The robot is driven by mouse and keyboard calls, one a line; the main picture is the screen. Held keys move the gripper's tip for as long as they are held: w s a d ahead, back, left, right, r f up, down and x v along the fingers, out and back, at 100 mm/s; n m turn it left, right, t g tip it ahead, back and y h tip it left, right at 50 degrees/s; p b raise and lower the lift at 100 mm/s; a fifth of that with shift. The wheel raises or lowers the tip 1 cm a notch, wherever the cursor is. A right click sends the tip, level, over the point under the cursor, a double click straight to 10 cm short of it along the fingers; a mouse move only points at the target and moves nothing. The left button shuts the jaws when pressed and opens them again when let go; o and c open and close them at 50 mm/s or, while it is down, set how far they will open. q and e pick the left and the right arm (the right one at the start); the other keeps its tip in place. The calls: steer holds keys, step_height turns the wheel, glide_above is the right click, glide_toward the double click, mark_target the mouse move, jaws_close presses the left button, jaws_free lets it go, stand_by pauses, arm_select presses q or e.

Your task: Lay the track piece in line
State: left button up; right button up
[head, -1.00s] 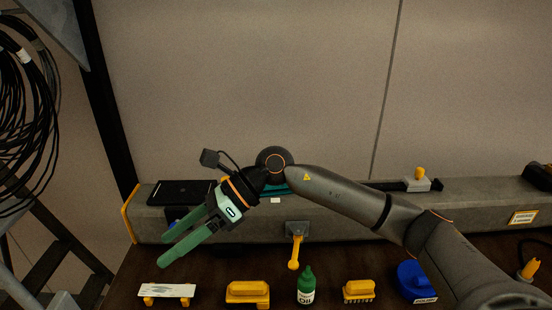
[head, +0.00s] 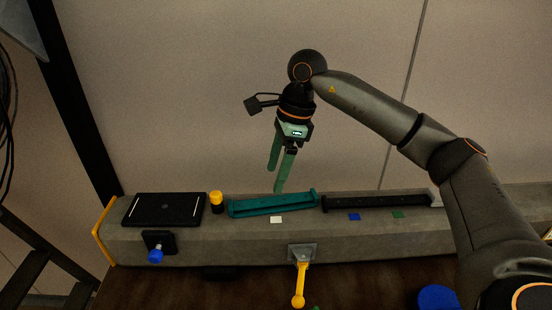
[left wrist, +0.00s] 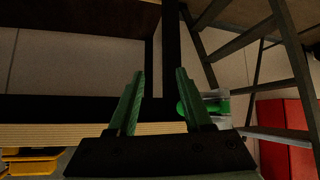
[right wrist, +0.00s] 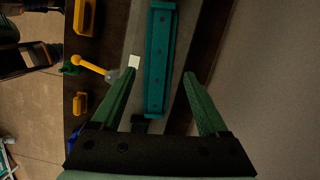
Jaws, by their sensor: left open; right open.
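A teal track piece (head: 272,204), a shallow channel with raised ends, lies on the grey beam. In line to its right lies a dark track piece (head: 375,201), close to the teal one's right end. My right gripper (head: 275,180) is open and empty, pointing down above the teal piece. In the right wrist view, the teal piece (right wrist: 158,60) shows lengthwise between the open fingers, below them. My left gripper (left wrist: 160,73) is open and empty, away from the beam; it is not in the head view.
On the beam's left are a black plate (head: 165,209) and a yellow-capped dark cylinder (head: 216,202). A blue knob (head: 155,256) and a yellow lever (head: 300,285) stick out from the beam's front. A metal frame (left wrist: 280,45) stands near my left gripper.

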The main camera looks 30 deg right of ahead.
mark_target(278, 204)
steer(key=b+x, duration=0.3)
steer(key=shift+s+d+f, duration=0.25)
steer(key=shift+f, duration=0.25)
steer(key=shift+b+x, duration=0.8)
arm_select(q)
steer(key=shift+h, duration=0.3)
steer(key=shift+w+d+f+b, duration=0.15)
steer(key=shift+w+d+f, duration=0.15)
steer(key=shift+d+f, duration=0.4)
steer(key=shift+w+d+f+b, duration=0.15)
steer(key=shift+w+d+f, duration=0.1)
steer(key=shift+d+f, duration=0.45)
arm_select(e)
steer(key=shift+d+f, duration=0.2)
steer(key=shift+f, duration=0.5)
arm_select(q)
steer(key=shift+a+f+m, duration=0.1)
steer(key=shift+a+m, duration=0.05)
steer(key=shift+m, duration=0.15)
arm_select(e)
steer(key=shift+c, duration=0.4)
steer(key=c, duration=0.4)
arm_select(q)
steer(key=shift+s+f, duration=0.2)
steer(key=shift+s, duration=0.1)
arm_select(e)
steer(key=c, duration=0.4)
